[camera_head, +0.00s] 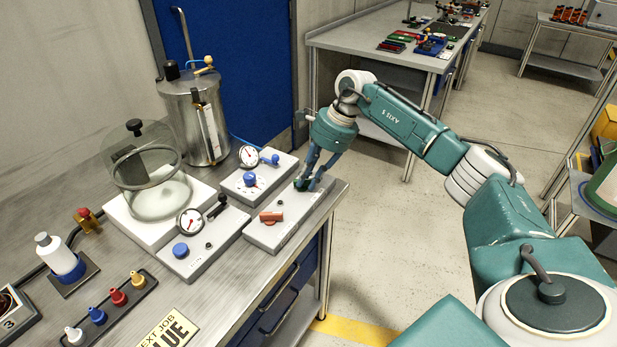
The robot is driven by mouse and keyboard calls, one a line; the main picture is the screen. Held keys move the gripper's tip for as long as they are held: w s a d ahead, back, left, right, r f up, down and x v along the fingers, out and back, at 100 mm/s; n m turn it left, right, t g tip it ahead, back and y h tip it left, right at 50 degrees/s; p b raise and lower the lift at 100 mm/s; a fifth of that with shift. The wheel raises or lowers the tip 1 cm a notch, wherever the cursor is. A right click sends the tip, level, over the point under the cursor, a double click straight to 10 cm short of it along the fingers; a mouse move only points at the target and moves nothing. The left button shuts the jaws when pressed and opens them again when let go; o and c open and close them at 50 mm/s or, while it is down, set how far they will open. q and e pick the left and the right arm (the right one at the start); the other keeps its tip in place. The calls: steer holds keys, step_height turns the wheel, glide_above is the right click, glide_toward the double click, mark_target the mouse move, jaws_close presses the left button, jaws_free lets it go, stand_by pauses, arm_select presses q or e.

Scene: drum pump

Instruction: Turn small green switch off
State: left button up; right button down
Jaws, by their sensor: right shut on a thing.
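A grey control box (272,234) stands at the right edge of the metal workbench, with an orange-red switch (271,217) on its near half. My right gripper (307,182) reaches down onto the far end of this box. Its fingers are shut on a small dark green part, which looks like the small green switch (300,184). The fingers hide most of the switch, so I cannot tell its setting. My left gripper is not in view.
Two more boxes with gauges and blue knobs, a grey one (205,250) and another (238,185), stand left of the gripper. A glass bell jar (148,185) and a metal drum (181,110) stand behind. Open floor (400,240) lies right of the bench.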

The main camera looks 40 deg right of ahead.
steer(key=c, duration=1.9)
jaws_free()
steer(key=shift+r, duration=0.15)
steer(key=v, duration=1.2)
